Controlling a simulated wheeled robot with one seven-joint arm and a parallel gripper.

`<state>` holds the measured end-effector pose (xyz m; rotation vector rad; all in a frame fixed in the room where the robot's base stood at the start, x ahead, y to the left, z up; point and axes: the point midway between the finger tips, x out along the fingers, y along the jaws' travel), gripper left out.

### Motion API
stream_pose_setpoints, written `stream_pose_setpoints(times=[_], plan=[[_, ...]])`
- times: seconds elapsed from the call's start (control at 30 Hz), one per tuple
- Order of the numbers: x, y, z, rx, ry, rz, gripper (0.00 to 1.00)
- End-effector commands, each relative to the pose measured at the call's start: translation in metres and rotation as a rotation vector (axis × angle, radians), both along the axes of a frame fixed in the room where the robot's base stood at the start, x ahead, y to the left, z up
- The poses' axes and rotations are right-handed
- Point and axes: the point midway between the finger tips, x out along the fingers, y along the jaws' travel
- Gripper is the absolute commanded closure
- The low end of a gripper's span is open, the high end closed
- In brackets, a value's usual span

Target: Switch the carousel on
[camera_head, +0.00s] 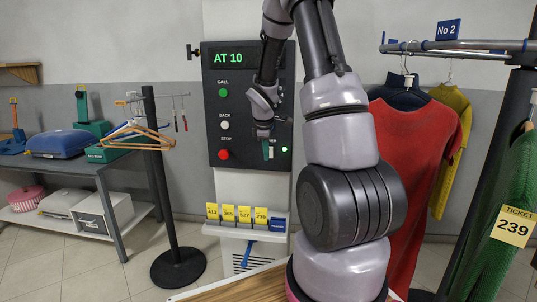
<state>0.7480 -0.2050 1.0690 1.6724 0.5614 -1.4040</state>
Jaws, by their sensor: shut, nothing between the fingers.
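The carousel control panel (216,110) is a dark box on a pale column, with a green display (229,58) reading "AT 10". Down its left side are a green CALL button (223,93), a white BACK button (225,125) and a red STOP button (224,155). At its lower right a small green lamp (284,150) is lit. My gripper (267,151) is shut and empty, pointing down in front of the panel's lower right. It covers most of a small pale fitting there; I cannot tell whether they touch. The carousel rail (480,45) carries a "No 2" sign.
Garments hang at right, including a red one (415,145) and a green one (495,205) with ticket 239. Yellow tickets (228,213) stand on a ledge below the panel. A black stand (160,190) with hangers and a grey table (90,172) are at left.

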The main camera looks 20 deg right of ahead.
Motion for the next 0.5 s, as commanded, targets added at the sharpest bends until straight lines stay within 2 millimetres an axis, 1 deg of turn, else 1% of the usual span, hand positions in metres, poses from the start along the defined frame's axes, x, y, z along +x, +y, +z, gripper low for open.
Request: stream_pose_setpoints(times=[0.03,0.27,0.5], plan=[[-0.002,0.001,0.007,0.000,-0.003,-0.002,1.00],[-0.016,0.011,0.033,0.000,-0.004,0.000,1.00],[-0.034,0.022,0.065,-0.001,-0.004,0.001,1.00]])
